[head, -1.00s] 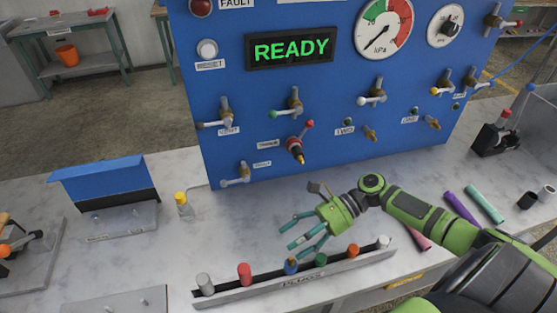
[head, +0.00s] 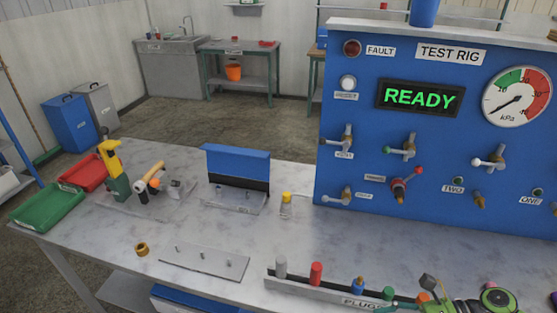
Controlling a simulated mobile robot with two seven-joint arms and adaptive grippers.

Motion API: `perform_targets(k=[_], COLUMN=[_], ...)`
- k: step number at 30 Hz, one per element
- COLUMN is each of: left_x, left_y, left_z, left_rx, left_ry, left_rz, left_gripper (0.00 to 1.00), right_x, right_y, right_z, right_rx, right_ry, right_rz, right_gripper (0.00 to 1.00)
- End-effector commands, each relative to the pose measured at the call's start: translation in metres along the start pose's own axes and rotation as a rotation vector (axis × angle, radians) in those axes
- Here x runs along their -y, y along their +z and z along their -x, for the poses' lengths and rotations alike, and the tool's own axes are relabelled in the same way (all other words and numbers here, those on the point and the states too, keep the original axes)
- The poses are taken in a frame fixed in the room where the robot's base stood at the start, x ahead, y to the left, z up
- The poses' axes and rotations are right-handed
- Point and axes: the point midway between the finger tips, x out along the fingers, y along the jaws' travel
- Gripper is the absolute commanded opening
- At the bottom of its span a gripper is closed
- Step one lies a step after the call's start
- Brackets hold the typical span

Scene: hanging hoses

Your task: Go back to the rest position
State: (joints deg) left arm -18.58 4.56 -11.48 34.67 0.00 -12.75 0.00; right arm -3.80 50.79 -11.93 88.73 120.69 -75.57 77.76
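My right gripper (head: 428,303) shows at the bottom edge, right of centre, just beside the plug rack (head: 330,292). Its green wrist reaches in from the lower right corner. Its fingers are mostly cut off by the frame edge, so I cannot tell whether they are open or shut. My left gripper is not in view. The rack holds a grey plug (head: 281,266), a red plug (head: 316,273), a blue plug (head: 358,286) and a green plug (head: 388,293). An orange plug (head: 422,297) shows close to the gripper.
The blue test rig panel (head: 345,100) with a green READY display (head: 419,97) stands at the right. A small yellow-capped bottle (head: 286,204), a blue-topped stand (head: 237,165), a pegged plate (head: 204,262) and trays (head: 47,206) stand on the bench. Bare bench lies between them.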

Motion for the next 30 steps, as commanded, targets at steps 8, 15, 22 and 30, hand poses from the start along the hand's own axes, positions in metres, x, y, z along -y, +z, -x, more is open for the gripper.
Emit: perform_targets(k=[8,15,22,30], left_x=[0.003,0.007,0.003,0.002], left_y=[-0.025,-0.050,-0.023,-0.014], left_z=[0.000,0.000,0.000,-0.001], left_rx=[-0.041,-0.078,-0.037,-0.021], left_ry=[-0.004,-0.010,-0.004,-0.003], left_rz=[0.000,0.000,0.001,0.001], left_gripper=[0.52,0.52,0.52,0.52], right_x=[-0.062,-0.109,-0.116,-0.107], right_y=[-0.024,-0.043,-0.047,-0.041], right_z=[-0.064,-0.112,-0.121,-0.094], right_rx=[-0.127,-0.289,-0.561,-0.814], right_ry=[0.190,0.371,0.541,0.695], right_rz=[0.390,0.904,1.403,1.626], right_gripper=[0.69,0.69,0.69,0.69])
